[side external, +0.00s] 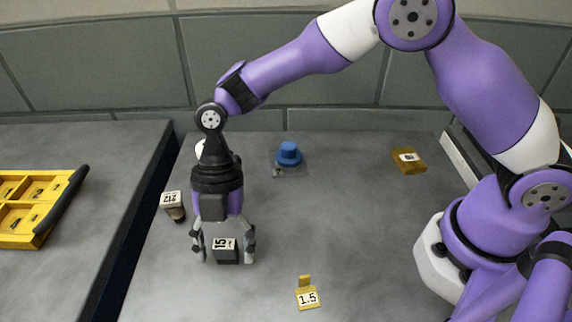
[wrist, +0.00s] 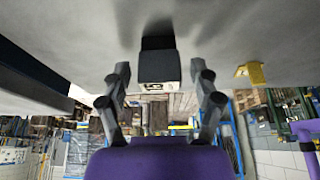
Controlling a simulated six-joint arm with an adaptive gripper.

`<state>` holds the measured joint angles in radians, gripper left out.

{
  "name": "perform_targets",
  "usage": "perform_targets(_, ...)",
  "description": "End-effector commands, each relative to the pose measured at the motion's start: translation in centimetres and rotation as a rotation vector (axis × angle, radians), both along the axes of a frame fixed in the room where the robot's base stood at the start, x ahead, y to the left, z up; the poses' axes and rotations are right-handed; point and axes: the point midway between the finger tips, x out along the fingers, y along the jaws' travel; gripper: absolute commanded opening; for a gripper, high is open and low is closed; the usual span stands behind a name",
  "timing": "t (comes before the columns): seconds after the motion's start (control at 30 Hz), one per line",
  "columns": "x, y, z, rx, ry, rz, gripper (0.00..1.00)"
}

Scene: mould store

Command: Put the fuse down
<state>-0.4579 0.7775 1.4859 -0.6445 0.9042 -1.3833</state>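The likely fuse is a dark grey block with a white label (side external: 226,254), which seems to read 15. It appears to rest on the grey table between the fingers of my gripper (side external: 224,258). In the wrist view, the block (wrist: 158,68) is centred between the fingertips of my gripper (wrist: 160,75), with a narrow gap on each side. My gripper is open around it and points down. The block's underside is hidden.
A dark item labelled 212 (side external: 173,205) stands to the left. A blue knobbed piece (side external: 289,154) and a brown box (side external: 408,160) are behind. A yellow tag marked 1.5 (side external: 306,295) is at front right. A yellow tray (side external: 28,241) sits on the left table, across a gap.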

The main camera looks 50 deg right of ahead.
Motion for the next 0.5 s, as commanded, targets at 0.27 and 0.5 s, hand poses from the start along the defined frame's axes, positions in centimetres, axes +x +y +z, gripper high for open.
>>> perform_targets(0.27,0.2,-0.1,1.0,0.002,-0.002,0.000,0.72)
perform_targets(0.5,1.5,-1.4,5.0,0.002,-0.005,-0.002,0.72)
